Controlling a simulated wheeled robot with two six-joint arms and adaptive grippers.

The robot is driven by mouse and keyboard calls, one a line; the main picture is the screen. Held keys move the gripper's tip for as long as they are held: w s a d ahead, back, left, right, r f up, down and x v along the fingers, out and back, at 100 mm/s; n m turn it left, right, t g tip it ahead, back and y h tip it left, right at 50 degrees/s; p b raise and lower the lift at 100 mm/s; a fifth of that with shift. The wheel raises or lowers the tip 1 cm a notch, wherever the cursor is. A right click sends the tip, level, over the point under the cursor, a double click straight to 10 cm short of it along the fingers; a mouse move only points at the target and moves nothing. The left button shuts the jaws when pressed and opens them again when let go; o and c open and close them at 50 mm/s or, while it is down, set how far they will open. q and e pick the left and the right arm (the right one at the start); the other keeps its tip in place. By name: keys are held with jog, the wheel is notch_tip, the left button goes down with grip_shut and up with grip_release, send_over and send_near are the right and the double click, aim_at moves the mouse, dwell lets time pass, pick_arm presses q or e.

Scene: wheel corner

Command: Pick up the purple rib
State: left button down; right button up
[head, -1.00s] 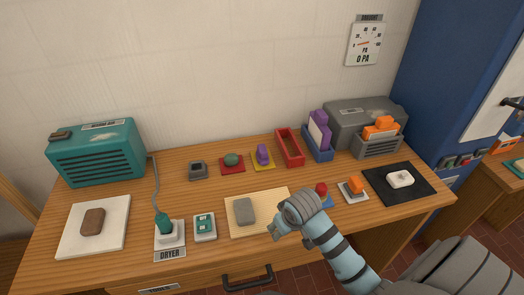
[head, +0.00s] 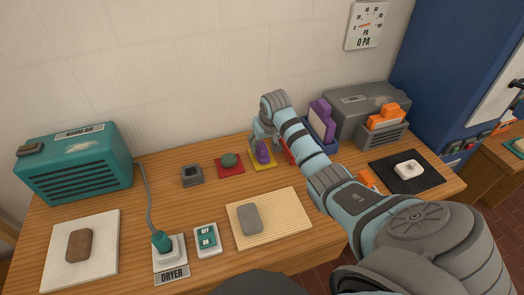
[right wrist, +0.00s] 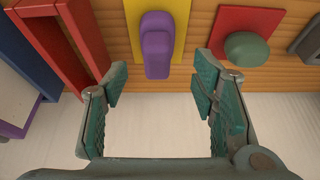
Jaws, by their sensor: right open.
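The purple rib (head: 263,153) stands on a yellow mat (head: 257,166) near the back of the bench. It shows in the right wrist view (right wrist: 157,44), on the yellow mat (right wrist: 178,10), just beyond and between the fingertips. My right gripper (head: 264,140) is over the rib, with its arm reaching across the bench from the lower right. In the right wrist view the right gripper (right wrist: 160,73) is open and its jaws hold nothing. The arm partly hides the mat in the head view. My left gripper is not in view.
A red mat (head: 230,170) with a green lump (head: 229,159) lies left of the rib. A red open holder (right wrist: 72,45) and a blue holder (head: 322,152) with a purple piece (head: 321,120) are on the other side. The wall (head: 190,70) is close behind.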

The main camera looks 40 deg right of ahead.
aim_at(262, 145)
jog(key=x, duration=0.2)
jog(key=b+x, duration=0.1)
jog(key=x, duration=0.1)
jog(key=b+x, duration=0.1)
jog(key=x, duration=0.1)
jog(key=shift+w+d, duration=0.3)
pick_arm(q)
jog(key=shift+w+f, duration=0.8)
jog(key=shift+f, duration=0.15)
pick_arm(e)
jog(key=shift+s+r, duration=0.1)
jog(key=shift+r, duration=0.1)
jog(key=shift+c, duration=1.2)
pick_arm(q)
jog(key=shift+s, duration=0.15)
pick_arm(e)
grip_shut()
